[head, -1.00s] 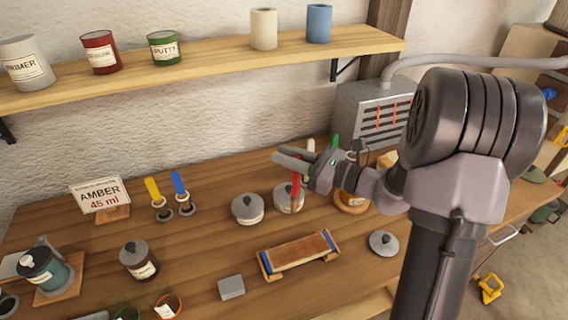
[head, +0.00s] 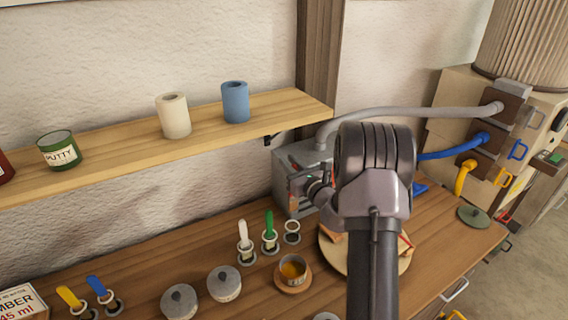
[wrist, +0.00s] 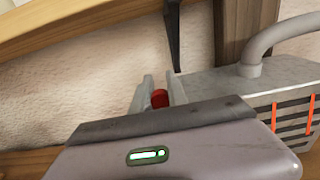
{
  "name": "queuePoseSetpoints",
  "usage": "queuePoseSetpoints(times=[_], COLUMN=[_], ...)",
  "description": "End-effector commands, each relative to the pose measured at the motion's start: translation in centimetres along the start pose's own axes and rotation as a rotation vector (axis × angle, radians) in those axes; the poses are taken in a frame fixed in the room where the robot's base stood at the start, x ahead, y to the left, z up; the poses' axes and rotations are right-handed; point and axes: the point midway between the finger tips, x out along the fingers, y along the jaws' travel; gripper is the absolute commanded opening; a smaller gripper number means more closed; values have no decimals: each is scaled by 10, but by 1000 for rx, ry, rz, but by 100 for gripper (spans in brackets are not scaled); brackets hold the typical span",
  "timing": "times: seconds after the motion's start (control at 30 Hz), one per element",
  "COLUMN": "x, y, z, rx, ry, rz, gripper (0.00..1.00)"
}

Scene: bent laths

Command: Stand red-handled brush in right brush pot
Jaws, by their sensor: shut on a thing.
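My gripper (wrist: 161,90) is shut on the red-handled brush (wrist: 160,98). In the wrist view only the red end of the handle shows between the fingers; the rest of the brush is hidden. In the head view my arm hides most of the gripper, which is up in front of the grey box. On the bench, a white-handled brush (head: 243,232) and a green-handled brush (head: 269,226) stand in ring-topped holders. To their right is an empty ring-topped holder (head: 291,227), apparently the right brush pot. The gripper is above and right of it in the picture.
The grey box (head: 292,164) with its hose stands behind the holders. An amber-filled cup (head: 292,272) and lidded pots (head: 224,284) are in front. A shelf (head: 210,128) overhangs at the back left. Yellow (head: 69,297) and blue (head: 96,286) handles stand far left.

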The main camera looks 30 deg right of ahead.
Motion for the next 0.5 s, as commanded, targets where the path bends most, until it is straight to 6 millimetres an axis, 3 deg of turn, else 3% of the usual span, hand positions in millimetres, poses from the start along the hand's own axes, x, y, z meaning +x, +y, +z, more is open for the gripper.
queuePoseSetpoints(times=[0.5], x=[0], y=[1], z=[-54], rx=[1], ry=[0], rz=[2], gripper=[0])
